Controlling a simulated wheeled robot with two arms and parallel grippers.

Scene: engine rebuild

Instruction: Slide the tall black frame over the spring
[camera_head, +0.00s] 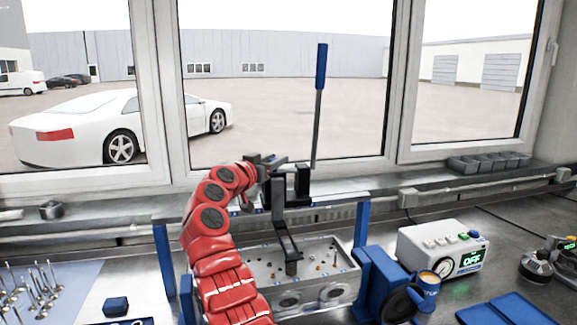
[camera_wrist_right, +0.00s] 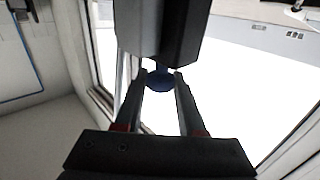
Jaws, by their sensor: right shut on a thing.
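The tall black frame (camera_head: 279,205) stands above the grey engine head (camera_head: 262,262). Its lower arm slants down to a dark round foot (camera_head: 291,267) at the head's top. A lever with a blue handle (camera_head: 320,66) rises beside the frame's top. My right gripper (camera_head: 274,162), on the red arm, is shut on the frame's upper part. In the right wrist view, a dark block (camera_wrist_right: 160,28) lies beyond the fingers, with a round blue part showing between them. I cannot make out the spring; the foot may hide it. My left gripper is not in view.
A blue stand (camera_head: 162,258) flanks the head. A white box with a lit display (camera_head: 440,248) and a mug (camera_head: 428,288) stand to the right. Several valves stand on a pale mat (camera_head: 75,285) at left. The window and sill close off the back.

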